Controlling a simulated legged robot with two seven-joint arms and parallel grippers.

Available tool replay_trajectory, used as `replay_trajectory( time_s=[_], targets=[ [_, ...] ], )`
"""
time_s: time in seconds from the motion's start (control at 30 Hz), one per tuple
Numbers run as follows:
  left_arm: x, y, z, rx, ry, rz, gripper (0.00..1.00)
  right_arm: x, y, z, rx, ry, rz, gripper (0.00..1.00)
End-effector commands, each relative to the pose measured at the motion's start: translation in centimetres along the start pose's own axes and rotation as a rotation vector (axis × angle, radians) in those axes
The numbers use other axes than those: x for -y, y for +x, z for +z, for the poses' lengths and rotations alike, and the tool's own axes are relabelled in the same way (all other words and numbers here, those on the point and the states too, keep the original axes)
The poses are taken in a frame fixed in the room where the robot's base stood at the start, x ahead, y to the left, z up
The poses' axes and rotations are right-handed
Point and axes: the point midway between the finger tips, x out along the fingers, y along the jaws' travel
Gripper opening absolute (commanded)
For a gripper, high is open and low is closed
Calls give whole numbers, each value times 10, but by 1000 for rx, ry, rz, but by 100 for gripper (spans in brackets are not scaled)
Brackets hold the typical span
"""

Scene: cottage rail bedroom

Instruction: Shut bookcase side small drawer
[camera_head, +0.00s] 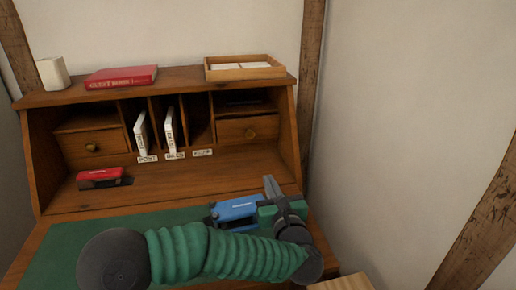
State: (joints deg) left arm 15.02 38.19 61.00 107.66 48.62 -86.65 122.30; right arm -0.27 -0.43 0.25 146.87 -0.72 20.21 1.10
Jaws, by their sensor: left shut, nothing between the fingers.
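A wooden desk hutch (170,196) holds two small drawers with round brass knobs. The left small drawer (72,147) is at the left end, and the right small drawer (235,131) is at the right end. Both fronts show under open cubbies; I cannot tell how far either stands out. No bookcase shows, so I cannot tell which drawer is on its side. My left gripper (270,185) is shut and empty, fingers pointing up, in front of and below the right drawer, apart from it. My right gripper is not in view.
A blue stapler-like object (236,210) lies just left of my left gripper on the green desk mat (60,248). A red one (98,177) lies at left. White upright cards (170,132) stand in the middle slots. A red book (121,77), white cup (53,72) and wooden tray (244,73) are on top.

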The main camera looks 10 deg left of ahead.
Motion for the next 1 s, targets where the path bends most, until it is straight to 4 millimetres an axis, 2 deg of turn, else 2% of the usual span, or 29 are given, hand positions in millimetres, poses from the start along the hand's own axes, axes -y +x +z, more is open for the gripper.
replay_trajectory(
  time_s=[0.17,0.53,1.0],
  targets=[
    [2,29,4,-1,5,0,0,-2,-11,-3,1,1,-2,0],
    [3,111,5,1,9,-2,0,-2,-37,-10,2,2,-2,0],
    [4,211,6,1,10,-3,0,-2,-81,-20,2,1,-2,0]
  ],
)
